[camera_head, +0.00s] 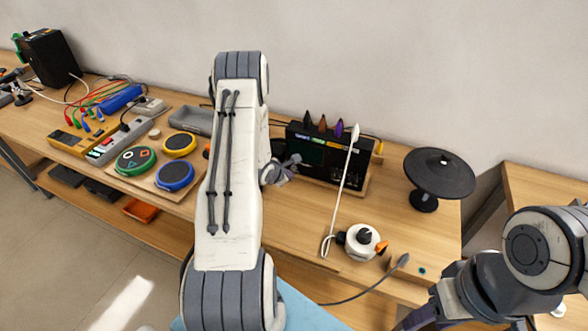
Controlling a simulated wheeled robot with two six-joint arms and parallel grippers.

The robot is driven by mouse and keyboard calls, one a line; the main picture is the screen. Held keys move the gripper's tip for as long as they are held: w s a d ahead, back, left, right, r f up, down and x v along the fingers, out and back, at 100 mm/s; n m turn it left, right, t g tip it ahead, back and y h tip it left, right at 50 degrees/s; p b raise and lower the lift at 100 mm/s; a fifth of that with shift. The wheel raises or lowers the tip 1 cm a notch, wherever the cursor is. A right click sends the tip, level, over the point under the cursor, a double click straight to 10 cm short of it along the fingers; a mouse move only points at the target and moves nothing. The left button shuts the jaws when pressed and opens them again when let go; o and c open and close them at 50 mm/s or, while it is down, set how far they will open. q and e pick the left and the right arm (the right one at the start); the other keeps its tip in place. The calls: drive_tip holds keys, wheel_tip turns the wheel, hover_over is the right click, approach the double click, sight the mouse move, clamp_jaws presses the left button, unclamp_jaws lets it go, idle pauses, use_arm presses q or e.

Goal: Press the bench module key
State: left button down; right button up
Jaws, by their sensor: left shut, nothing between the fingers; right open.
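A black module (330,168) with a dark screen stands at the back of the wooden bench. I take it to be the bench module. Coloured marks show along its upper front, too small to read; I cannot tell which is the key. My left gripper (292,166) is shut and empty at the left end of the module's front. I cannot tell whether it touches the module. My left arm hides the bench left of it. My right gripper (418,322) is open at the lower edge of the view, partly cut off, in front of the bench.
A white stick (343,190) leans across the module. A white knobbed device (362,241) and a black disc on a stand (438,175) are to the right.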

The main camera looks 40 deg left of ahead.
use_arm(q)
drive_tip(key=shift+w, duration=0.1)
idle(0.6)
drive_tip(key=shift+w+a, duration=0.1)
drive_tip(key=shift+w, duration=0.25)
drive_tip(key=shift+w+a+p, duration=0.1)
drive_tip(key=shift+w+p, duration=0.3)
idle(0.5)
drive_tip(key=shift+s, duration=0.2)
drive_tip(key=shift+s+d+p, duration=0.2)
drive_tip(key=shift+s+p, duration=0.1)
drive_tip(key=shift+s, duration=0.35)
drive_tip(key=shift+s, duration=0.1)
drive_tip(key=shift+s+d+p, duration=0.25)
drive_tip(key=shift+s+p, duration=0.1)
drive_tip(key=shift+s, duration=0.75)
drive_tip(key=shift+s+d+p, duration=0.15)
drive_tip(key=shift+s+d, duration=0.1)
drive_tip(key=shift+s, duration=0.65)
drive_tip(key=shift+s+d+p, duration=0.15)
drive_tip(key=shift+s+d, duration=0.05)
drive_tip(key=shift+s, duration=0.65)
